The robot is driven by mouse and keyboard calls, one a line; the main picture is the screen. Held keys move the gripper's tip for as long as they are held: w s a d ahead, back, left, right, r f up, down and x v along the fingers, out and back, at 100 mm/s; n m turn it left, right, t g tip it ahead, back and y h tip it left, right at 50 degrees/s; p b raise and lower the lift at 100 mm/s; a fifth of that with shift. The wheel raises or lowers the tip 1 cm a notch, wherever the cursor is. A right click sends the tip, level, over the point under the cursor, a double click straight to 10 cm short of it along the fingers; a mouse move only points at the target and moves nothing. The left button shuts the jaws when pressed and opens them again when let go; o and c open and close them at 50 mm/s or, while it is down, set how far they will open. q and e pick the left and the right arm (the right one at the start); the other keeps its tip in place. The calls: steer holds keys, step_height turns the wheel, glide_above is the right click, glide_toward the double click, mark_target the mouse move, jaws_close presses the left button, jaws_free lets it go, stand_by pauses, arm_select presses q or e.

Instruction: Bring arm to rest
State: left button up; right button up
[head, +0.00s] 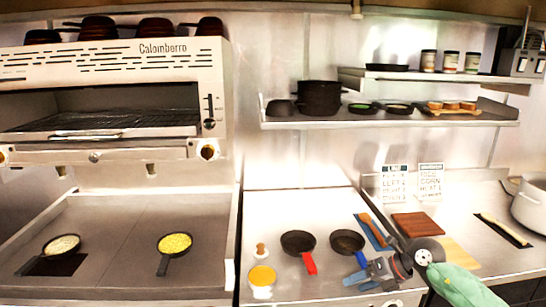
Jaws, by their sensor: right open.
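My right gripper (358,270) is over the front of the steel counter, its arm coming in from the lower right with a green cover. Its blue-tipped fingers point left and are apart, with nothing seen between them. A dark pan (347,241) lies just behind the fingers. A dark pan with a red handle (299,242) lies to their left. My left gripper is not in view.
A wooden-handled tool on a blue mat (374,232), a brown board (418,225) and a pale board (455,252) lie near my right arm. A large pot (530,207) stands at right. A shelf (390,123) hangs above. The grill (110,100) is at left.

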steer(key=s+a+r+m+t+y, duration=0.4)
steer(key=a+r+m+t+y, duration=0.4)
steer(key=a+t, duration=0.15)
steer(key=s+d+f+m+t+h, duration=0.1)
steer(key=d+f+m+t+h, duration=0.25)
steer(key=m+h, duration=0.55)
steer(key=s+d+f+m+t+h, duration=0.25)
steer(key=d+m+t+h, duration=0.35)
steer(key=m, duration=0.6)
steer(key=s+d+f+m+g+h, duration=0.2)
steer(key=s+f+m+g+h, duration=0.3)
steer(key=f+g, duration=0.4)
steer(key=s+a+f+m+g+y, duration=0.1)
steer(key=s+a+f+g+y, duration=0.1)
steer(key=s+f+g, duration=0.65)
steer(key=s+a+f+m+g+y, duration=0.1)
steer(key=s+a+f+m, duration=0.15)
steer(key=s+f, duration=0.7)
step_height(320, 180, down, 19)
steer(key=s+a, duration=0.2)
steer(key=s+f+g, duration=0.1)
steer(key=s+f, duration=0.3)
steer(key=f, duration=0.7)
steer(key=s+f+n, duration=0.1)
steer(key=s+f, duration=0.2)
steer(key=f, duration=0.9)
steer(key=shift+s+f+g, duration=0.25)
steer(key=shift+s+g, duration=0.1)
steer(key=shift+s, duration=0.05)
